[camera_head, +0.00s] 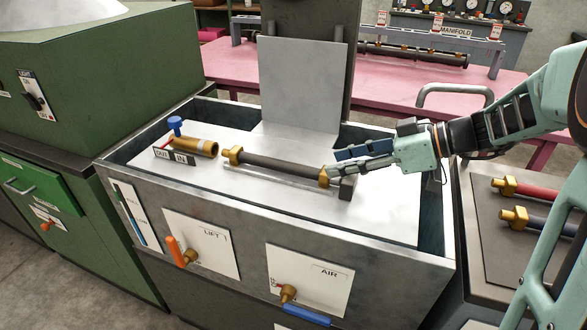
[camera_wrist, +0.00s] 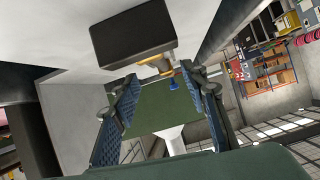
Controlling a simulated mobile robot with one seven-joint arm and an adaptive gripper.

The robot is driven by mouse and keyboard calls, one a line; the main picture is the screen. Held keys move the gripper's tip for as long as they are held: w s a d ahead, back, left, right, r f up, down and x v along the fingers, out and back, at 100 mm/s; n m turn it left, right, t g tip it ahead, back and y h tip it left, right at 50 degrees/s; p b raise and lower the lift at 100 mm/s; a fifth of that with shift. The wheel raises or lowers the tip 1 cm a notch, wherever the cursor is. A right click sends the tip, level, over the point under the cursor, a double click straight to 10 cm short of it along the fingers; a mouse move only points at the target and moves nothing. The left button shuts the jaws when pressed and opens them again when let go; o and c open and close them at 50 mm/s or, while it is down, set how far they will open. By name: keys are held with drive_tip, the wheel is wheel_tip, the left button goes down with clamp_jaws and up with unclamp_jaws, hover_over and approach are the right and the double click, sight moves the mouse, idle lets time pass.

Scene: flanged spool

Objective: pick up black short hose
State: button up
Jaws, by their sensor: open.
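The black short hose (camera_head: 282,165) lies across the pale deck of the grey bench, with a brass fitting at each end. Its left fitting (camera_head: 233,155) is near the brass valve. My gripper (camera_head: 333,164) is at the hose's right end, pointing left along it. Its fingers overlap the right fitting in this view, and I cannot tell whether they touch it. In the wrist view my gripper (camera_wrist: 160,78) is open, with a gap between the fingers. A brass part (camera_wrist: 156,65) shows beyond a dark block; I cannot tell whether it belongs to the hose.
A dark block (camera_head: 347,188) stands by the hose's right end; a dark block (camera_wrist: 133,35) looms in the wrist view. A brass valve with a blue knob (camera_head: 175,124) is at left. An upright grey plate (camera_head: 302,80) stands behind. Raised walls (camera_head: 380,243) edge the deck.

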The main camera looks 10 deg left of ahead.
sight(297, 165)
drive_tip(key=shift+w+d+f+n+y+b, duration=0.3)
drive_tip(key=shift+w+y+b, duration=0.1)
drive_tip(key=shift+w, duration=0.1)
drive_tip(key=shift+w+a+f, duration=0.1)
drive_tip(key=shift+a, duration=0.25)
drive_tip(key=x, duration=1)
drive_tip(key=shift+a+r+b, duration=0.2)
drive_tip(key=shift+r+b, duration=0.1)
drive_tip(key=shift+r, duration=0.05)
drive_tip(key=shift+c, duration=0.3)
clamp_jaws()
drive_tip(key=shift+r, duration=0.1)
